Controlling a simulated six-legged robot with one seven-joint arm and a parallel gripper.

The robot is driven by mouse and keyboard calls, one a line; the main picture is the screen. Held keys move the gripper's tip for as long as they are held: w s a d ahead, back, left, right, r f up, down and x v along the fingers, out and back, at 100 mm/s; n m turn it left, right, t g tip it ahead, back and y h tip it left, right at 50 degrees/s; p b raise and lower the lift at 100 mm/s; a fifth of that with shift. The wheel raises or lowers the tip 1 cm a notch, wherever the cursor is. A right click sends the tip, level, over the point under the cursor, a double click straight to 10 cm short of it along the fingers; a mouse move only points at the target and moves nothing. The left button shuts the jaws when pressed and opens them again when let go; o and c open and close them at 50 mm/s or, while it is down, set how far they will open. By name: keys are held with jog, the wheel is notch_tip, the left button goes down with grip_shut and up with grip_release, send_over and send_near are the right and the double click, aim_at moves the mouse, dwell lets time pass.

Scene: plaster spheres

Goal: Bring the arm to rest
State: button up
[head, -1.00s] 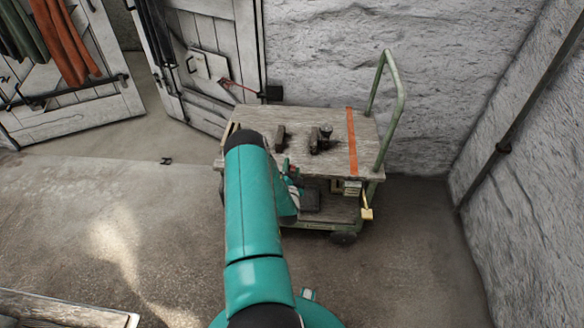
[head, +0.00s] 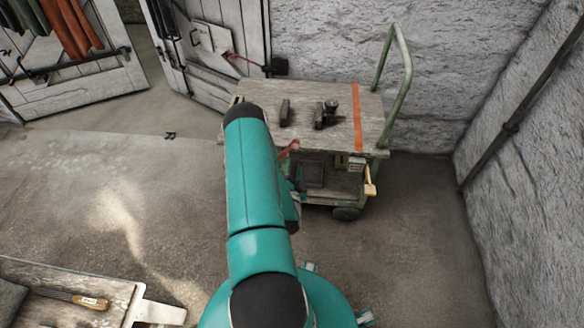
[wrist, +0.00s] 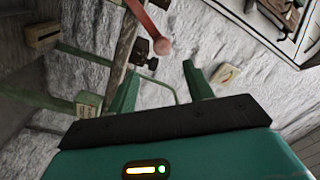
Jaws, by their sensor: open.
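My teal arm (head: 255,190) reaches forward from the bottom of the head view, with its black joint in front of the left side of a wooden-topped cart. My gripper is hidden behind the arm in that view. In the wrist view my gripper (wrist: 160,88) has its two green fingers well apart, with nothing held between them. The grey rough wall (wrist: 160,95) shows behind the fingers. A red bar with a round pinkish end (wrist: 161,46) shows just above the gap; I cannot tell how far it is from the fingertips.
The cart (head: 338,128) has a green handle (head: 404,85), small dark objects on top and a loaded lower shelf. A wooden surface (head: 75,268) with a chisel-like tool (head: 80,300) is at lower left. White doors (head: 85,85) stand behind left. The floor (head: 400,255) at right is clear.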

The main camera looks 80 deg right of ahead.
dwell(0.3)
jog(key=w+d+r+n+t+y, duration=0.1)
jog(key=w+r+n+y, duration=0.1)
jog(key=w+r, duration=0.6)
jog(key=w+r+n+t+y, duration=0.15)
jog(key=w+r, duration=0.25)
jog(key=w, duration=0.7)
jog(key=w+a+r+n+t+y, duration=0.3)
jog(key=w+a+r+n+y, duration=0.3)
jog(key=w+a+r, duration=0.95)
jog(key=a+r+n+y, duration=0.35)
jog(key=a+r, duration=0.25)
jog(key=a, duration=0.5)
jog(key=a+r+n+y, duration=0.2)
jog(key=a+r+n, duration=0.3)
jog(key=a, duration=0.6)
jog(key=s+a+r+n+g+y, duration=0.1)
jog(key=s+a+r+n, duration=0.2)
jog(key=s+a, duration=0.5)
jog(key=s+a+r+n+g+y, duration=0.2)
jog(key=s+a+n, duration=0.3)
jog(key=s+a, duration=0.3)
jog(key=shift+s+r, duration=0.45)
jog(key=shift+s, duration=0.4)
